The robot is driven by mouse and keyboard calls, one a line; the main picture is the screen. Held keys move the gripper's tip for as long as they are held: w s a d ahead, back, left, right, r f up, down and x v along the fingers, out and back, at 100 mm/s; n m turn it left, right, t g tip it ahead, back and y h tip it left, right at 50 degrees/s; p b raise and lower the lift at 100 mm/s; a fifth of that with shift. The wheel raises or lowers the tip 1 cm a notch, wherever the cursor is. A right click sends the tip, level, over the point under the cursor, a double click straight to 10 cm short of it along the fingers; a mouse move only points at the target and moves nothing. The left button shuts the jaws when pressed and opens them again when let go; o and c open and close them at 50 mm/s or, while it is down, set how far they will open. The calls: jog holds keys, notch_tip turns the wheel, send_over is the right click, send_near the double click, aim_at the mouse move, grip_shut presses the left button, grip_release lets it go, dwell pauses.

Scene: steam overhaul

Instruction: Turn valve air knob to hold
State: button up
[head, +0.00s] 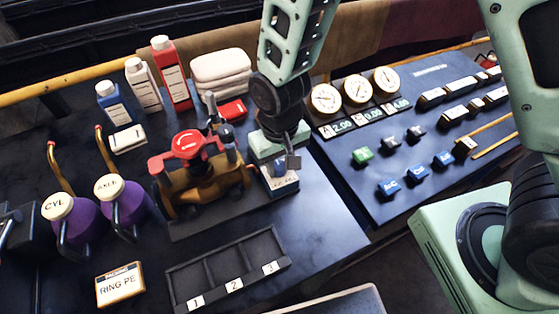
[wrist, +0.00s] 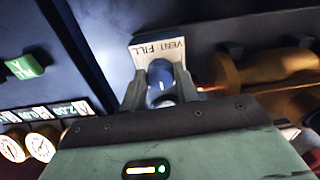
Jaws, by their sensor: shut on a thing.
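The valve air knob (wrist: 160,78) is a small blue knob in the wrist view, at the upper middle. My gripper (wrist: 160,92) is shut on it, one finger on each side. Beyond the knob is a pale label plate (wrist: 158,48) reading VENT and FILL, upside down in this view. I see no HOLD mark, and the fingers hide part of the knob. In the head view my gripper (head: 281,160) reaches down over a small blue block with a pale label (head: 285,187), right of the brass valve (head: 208,181). The knob is mostly hidden there.
The brass valve has a red handwheel (head: 187,144) close to the left of my gripper. A numbered black tray (head: 226,268) lies in front. A panel with several gauges (head: 357,88) and blue buttons (head: 417,173) stands to the right. Purple oil cans (head: 122,205) stand left.

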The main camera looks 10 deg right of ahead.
aim_at(280, 166)
jog(key=o, duration=1)
jog(key=shift+c, duration=0.2)
notch_tip(280, 166, up, 18)
jog(key=b, duration=0.1)
jog(key=shift+f+b, duration=0.25)
jog(key=shift+b, duration=0.05)
